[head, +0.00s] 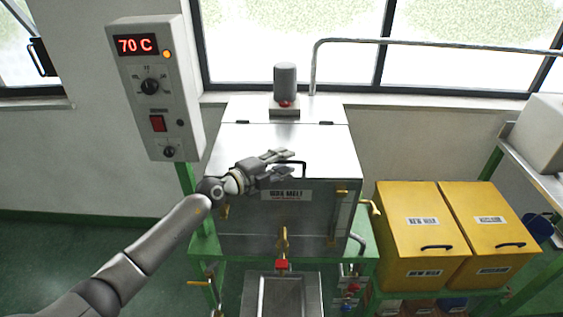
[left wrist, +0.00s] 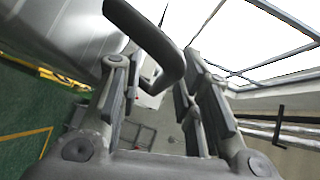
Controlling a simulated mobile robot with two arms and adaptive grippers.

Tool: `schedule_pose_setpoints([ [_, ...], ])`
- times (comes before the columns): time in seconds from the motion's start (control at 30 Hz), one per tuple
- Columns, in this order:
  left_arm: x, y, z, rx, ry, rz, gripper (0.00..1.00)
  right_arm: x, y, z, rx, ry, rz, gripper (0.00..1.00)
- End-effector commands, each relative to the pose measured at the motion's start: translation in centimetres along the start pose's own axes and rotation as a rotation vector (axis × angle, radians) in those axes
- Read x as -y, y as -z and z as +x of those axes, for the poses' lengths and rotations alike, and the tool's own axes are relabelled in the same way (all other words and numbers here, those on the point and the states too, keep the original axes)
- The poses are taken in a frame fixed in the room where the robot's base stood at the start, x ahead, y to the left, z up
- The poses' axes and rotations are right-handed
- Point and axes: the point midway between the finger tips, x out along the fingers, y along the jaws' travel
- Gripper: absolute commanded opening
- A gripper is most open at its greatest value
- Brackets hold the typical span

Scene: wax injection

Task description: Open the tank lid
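The tank (head: 275,215) is a metal box labelled as a melt tank, standing on a green frame. Its lid (head: 250,140) is a flat silver plate, lying shut, with hinges at the back edge. A dark handle (head: 304,168) stands at the lid's front edge, partly hidden by my left gripper (head: 283,162). In the left wrist view the handle (left wrist: 150,40) reaches in from the top and its bend lies between the spread fingers of my left gripper (left wrist: 160,85). The fingers are open; a gap shows beside the handle. My right gripper is out of view.
A control box (head: 155,90) reading 70 C stands left of the tank. A grey cylinder (head: 285,80) stands behind the lid, near a rail by the window. Yellow bins (head: 410,235) are at the right, and a metal tray (head: 285,295) is below the tank's front valve (head: 283,243).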

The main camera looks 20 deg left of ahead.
Motion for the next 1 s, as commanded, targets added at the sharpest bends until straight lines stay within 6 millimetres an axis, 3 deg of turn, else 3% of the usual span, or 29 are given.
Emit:
schedule_pose_setpoints([
  [0.17,0.0,0.0,0.0,0.000,0.001,0.000,0.32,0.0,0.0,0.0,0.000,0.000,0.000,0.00],
  [0.43,0.0,0.0,0.0,0.000,0.001,0.000,0.00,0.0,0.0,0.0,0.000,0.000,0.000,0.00],
  [0.77,0.1,-0.1,0.0,0.000,0.000,0.000,0.00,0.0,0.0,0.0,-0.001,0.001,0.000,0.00],
  [1.0,1.1,-0.9,0.2,0.002,0.004,0.001,0.00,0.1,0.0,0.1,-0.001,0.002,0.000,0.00],
])
